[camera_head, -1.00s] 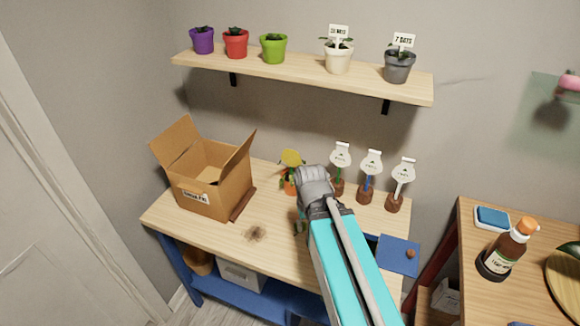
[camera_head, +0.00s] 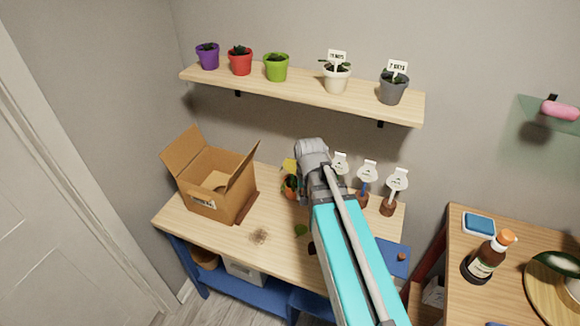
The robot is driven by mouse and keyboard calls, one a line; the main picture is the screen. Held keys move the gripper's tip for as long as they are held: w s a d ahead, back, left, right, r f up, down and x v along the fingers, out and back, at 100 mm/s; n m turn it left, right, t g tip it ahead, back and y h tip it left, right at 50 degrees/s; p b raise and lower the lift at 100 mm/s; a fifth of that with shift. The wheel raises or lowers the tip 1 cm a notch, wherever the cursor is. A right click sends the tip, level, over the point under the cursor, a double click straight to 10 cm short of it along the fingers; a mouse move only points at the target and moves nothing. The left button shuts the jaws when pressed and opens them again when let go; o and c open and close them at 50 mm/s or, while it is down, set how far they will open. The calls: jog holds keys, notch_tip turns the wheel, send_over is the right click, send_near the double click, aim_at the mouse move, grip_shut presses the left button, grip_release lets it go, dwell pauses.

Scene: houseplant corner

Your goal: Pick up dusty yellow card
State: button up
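A yellow piece (camera_head: 289,165), which looks like the dusty yellow card, shows at the back of the table, just above a small orange pot (camera_head: 291,187). My arm covers part of that area, so its full outline is hidden. A green round piece (camera_head: 300,230) shows on or just above the table beside my arm. My grey arm joint stands to the right of the yellow piece. A small dark part (camera_head: 311,248) at the arm's left edge may belong to my gripper. Its fingers are mostly hidden, and I cannot tell whether they hold anything.
An open cardboard box (camera_head: 215,185) stands on the table's left. Several white-topped markers in brown pots stand at the back right, one being (camera_head: 397,182). A shelf (camera_head: 300,92) with potted plants hangs above. A brown bottle (camera_head: 487,258) stands on the right table.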

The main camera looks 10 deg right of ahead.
jog(key=w+m, duration=0.9)
jog(key=w, duration=0.1)
jog(key=m, duration=1.2)
send_over(292, 174)
jog(key=shift+w+d+r+g, duration=0.2)
jog(key=shift+w+r+g, duration=0.1)
jog(key=shift+r, duration=0.15)
jog(key=shift+s+f, duration=0.1)
jog(key=shift+f, duration=0.05)
jog(key=shift+f+b, duration=1)
jog(key=shift+f, duration=0.05)
jog(key=shift+a+f+b, duration=0.1)
jog(key=shift+f+b, duration=2.45)
jog(key=shift+b, duration=0.05)
grip_shut()
